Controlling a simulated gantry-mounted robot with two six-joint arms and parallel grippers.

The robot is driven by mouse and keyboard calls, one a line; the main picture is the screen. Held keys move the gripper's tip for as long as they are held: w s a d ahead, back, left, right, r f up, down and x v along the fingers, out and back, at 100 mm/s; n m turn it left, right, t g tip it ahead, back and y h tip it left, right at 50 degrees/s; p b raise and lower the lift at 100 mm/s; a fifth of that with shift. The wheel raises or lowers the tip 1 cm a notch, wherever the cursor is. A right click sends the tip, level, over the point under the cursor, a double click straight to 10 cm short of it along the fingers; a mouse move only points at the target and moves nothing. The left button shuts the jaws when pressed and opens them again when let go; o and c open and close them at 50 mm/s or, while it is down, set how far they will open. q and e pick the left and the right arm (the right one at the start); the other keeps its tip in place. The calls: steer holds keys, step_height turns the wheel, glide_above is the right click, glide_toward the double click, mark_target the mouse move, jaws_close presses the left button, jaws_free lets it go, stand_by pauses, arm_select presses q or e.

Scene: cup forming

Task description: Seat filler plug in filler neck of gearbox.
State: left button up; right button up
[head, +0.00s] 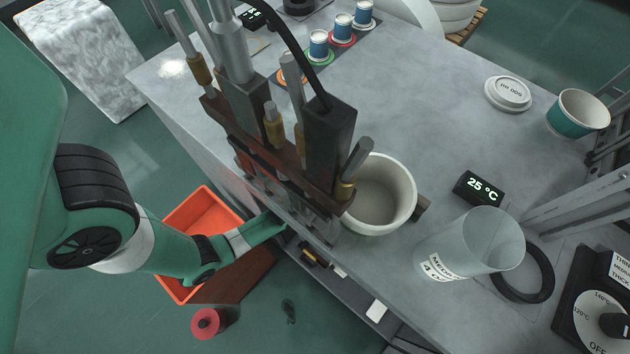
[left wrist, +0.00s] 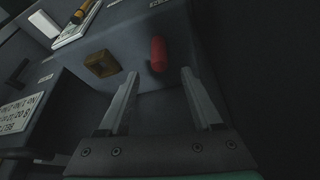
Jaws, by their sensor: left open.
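The gearbox (left wrist: 185,20) shows as a dark grey box in the left wrist view. A red cylindrical plug (left wrist: 158,54) stands out from its face. A square brass fitting with a dark opening, which looks like the filler neck (left wrist: 102,63), sits left of the plug, apart from it. My left gripper (left wrist: 160,74) is open and empty, with the plug in line between its fingertips and just beyond them. I see no clear contact. In the head view the left arm reaches to the table's front edge, and its fingertips are hidden by the forming machine. My right gripper is not in view.
The forming machine (head: 325,135) stands over the table edge above my left arm. A white bucket (head: 400,215) and a clear beaker (head: 470,245) stand to its right. An orange bin (head: 180,225) and a red spool (head: 206,322) are below. A labelled dark box (left wrist: 35,110) lies left in the wrist view.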

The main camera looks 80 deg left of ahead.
arm_select(q)
steer(key=b+x, duration=0.3)
steer(key=x, duration=0.2)
steer(key=shift+f, duration=0.1)
jaws_close()
